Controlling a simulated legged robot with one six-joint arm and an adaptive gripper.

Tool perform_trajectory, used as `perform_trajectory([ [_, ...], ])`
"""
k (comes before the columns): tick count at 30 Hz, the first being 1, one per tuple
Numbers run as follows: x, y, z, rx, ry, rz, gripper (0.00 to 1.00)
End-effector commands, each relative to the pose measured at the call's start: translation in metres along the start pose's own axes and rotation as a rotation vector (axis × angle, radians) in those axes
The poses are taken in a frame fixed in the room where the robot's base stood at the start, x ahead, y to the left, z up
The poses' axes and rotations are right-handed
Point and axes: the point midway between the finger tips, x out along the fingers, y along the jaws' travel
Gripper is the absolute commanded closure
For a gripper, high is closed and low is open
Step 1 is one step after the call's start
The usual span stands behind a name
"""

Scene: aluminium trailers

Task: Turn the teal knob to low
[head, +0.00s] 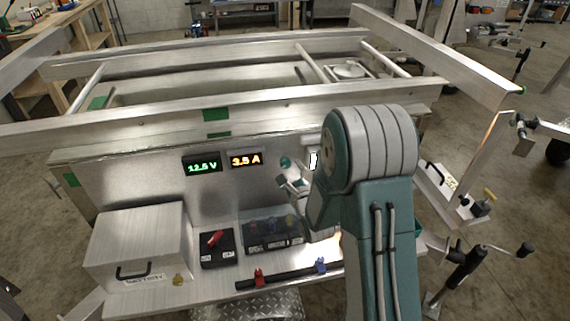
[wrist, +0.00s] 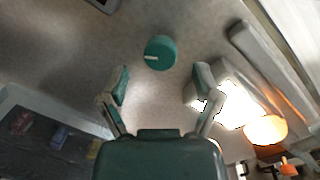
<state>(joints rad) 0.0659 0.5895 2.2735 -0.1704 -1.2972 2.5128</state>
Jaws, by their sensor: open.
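The teal knob (wrist: 160,52) is a round cap on the grey metal panel, with a short white pointer mark toward its left in the wrist view. It also shows small in the head view (head: 285,162), right of the displays. My gripper (wrist: 162,80) is open, its two fingers spread apart. The knob lies just beyond the fingertips, between their lines, and nothing is held. In the head view my gripper (head: 292,184) is in front of the panel, just below the knob, partly hidden by my arm. I cannot read any position labels around the knob.
Green "12.5 V" (head: 202,164) and orange "3.5 A" (head: 245,159) displays sit left of the knob. A red switch box (head: 217,246) and a clear-covered box (head: 272,233) stand on the shelf below. A bright lamp (wrist: 264,130) is at right in the wrist view.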

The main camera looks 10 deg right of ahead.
Motion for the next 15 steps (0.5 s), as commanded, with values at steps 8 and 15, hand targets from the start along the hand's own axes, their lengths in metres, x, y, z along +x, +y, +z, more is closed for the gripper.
perform_trajectory([
  [8, 0.035, 0.002, 0.001, -0.002, -0.001, 0.001, 0.18],
  [15, 0.038, 0.002, 0.001, -0.002, 0.0, 0.002, 0.18],
])
